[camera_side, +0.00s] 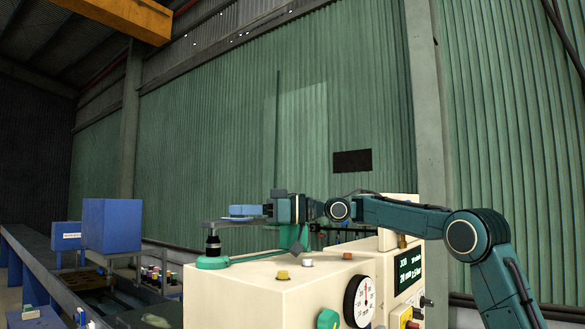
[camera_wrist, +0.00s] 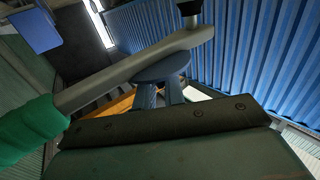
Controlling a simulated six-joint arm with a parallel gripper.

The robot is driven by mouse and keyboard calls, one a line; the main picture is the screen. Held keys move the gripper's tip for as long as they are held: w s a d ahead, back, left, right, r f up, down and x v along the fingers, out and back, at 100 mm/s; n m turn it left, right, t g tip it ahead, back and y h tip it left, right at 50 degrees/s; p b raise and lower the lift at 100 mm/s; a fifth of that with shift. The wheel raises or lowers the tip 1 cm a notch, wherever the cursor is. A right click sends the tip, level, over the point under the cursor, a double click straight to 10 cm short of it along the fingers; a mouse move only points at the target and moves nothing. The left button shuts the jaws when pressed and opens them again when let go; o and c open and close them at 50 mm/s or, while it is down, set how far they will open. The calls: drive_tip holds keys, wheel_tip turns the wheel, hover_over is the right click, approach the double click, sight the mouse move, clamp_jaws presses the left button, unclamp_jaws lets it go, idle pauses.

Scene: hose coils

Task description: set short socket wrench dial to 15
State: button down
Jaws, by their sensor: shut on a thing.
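My gripper (camera_side: 242,211) is above the left end of the cream machine box, its blue fingers shut on the grey bar of a wrench (camera_side: 222,223). In the wrist view, the blue fingers (camera_wrist: 165,74) meet the grey wrench bar (camera_wrist: 135,68), which has a thick green grip (camera_wrist: 34,122) at lower left and a dark socket end (camera_wrist: 190,8) at top. In the side view, a black socket piece (camera_side: 213,243) stands under the bar's left end, above a green ring (camera_side: 212,263). A round white-faced dial (camera_side: 361,302) is on the box front; its reading is too small to tell.
The cream machine box (camera_side: 255,292) carries a yellow knob (camera_side: 282,275), a green knob (camera_side: 328,319) and a lit display panel (camera_side: 408,269). A blue box (camera_side: 111,226) stands at left beside a bench with small coloured items. Open air lies above the machine.

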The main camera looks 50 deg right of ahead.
drive_tip(key=shift+m+t+h, duration=0.6)
drive_tip(key=shift+m+h, duration=0.1)
drive_tip(key=shift+h, duration=0.2)
drive_tip(key=c, duration=1.4)
unclamp_jaws()
drive_tip(key=shift+w+n+g+y, duration=0.1)
drive_tip(key=shift+n+g+y, duration=0.5)
drive_tip(key=shift+y, duration=0.3)
drive_tip(key=shift+d, duration=0.15)
drive_tip(key=v, duration=1.3)
drive_tip(key=shift+s+d, duration=0.2)
drive_tip(key=shift+s, duration=0.1)
